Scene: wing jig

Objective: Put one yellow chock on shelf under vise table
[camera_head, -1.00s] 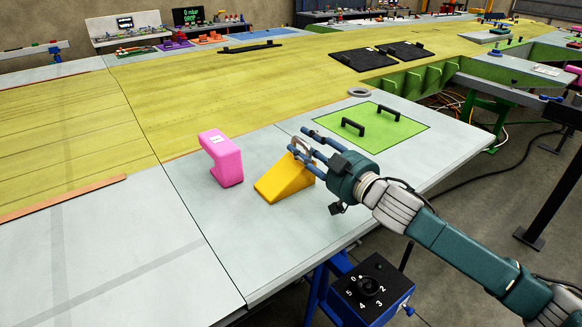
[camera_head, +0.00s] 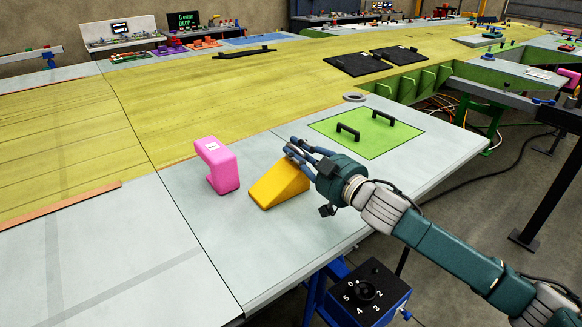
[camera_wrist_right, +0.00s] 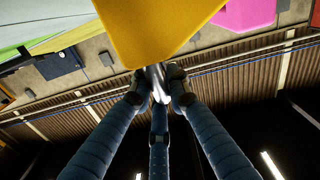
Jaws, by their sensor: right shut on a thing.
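The yellow chock (camera_head: 277,187) is a wedge on the grey table in the head view. In the right wrist view the chock (camera_wrist_right: 155,25) fills the top of the picture. My right gripper (camera_head: 293,152) is at the chock's tall right end. Its fingers are shut on a metal handle of the chock, seen in the right wrist view (camera_wrist_right: 158,88). I cannot tell whether the chock touches the table. The vise table and its shelf cannot be made out. My left gripper is not in view.
A pink block (camera_head: 218,166) stands just left of the chock. A green plate (camera_head: 372,132) with two black handles lies behind on the right. A grey ring (camera_head: 354,97) lies beyond it.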

